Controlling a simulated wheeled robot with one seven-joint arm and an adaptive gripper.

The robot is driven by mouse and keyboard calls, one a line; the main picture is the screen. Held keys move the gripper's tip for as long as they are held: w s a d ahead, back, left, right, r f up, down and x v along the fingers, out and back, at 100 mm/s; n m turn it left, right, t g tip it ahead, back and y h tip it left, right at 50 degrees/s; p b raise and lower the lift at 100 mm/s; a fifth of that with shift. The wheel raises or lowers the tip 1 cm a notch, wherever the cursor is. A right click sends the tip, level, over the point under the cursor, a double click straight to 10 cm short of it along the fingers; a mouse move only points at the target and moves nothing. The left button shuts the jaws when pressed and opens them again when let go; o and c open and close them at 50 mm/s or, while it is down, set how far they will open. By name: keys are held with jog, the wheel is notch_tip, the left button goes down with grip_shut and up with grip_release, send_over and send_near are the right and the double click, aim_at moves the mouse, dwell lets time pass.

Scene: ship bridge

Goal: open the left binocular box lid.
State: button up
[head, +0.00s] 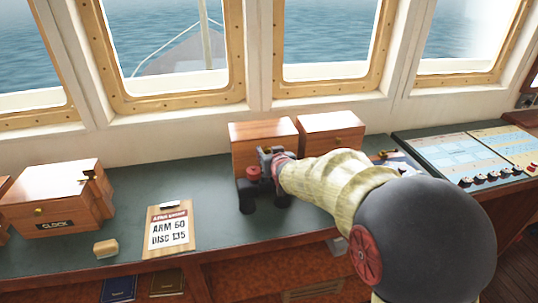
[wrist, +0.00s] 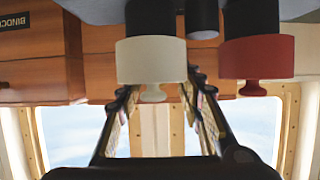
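The left binocular box (head: 263,130) is a brown wooden box at the back of the green counter, below the windows. Its lid looks shut. My gripper (head: 265,163) is in front of it and hides part of its front. In the wrist view, the fingers of my gripper (wrist: 162,88) stand apart with nothing visibly clamped between them. A white knobbed cap (wrist: 151,60) hides part of the fingertips. A red knobbed cap (wrist: 257,58) stands beside it; the red cap also shows in the head view (head: 253,172).
A second wooden box (head: 330,122) stands close on the right. A box labelled CLOCK (head: 60,200) and a clipboard (head: 170,230) are on the left. The dark base (head: 246,198) under the red cap stands near my gripper.

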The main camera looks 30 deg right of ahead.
jog(key=c, duration=0.3)
grip_shut()
dwell(0.7)
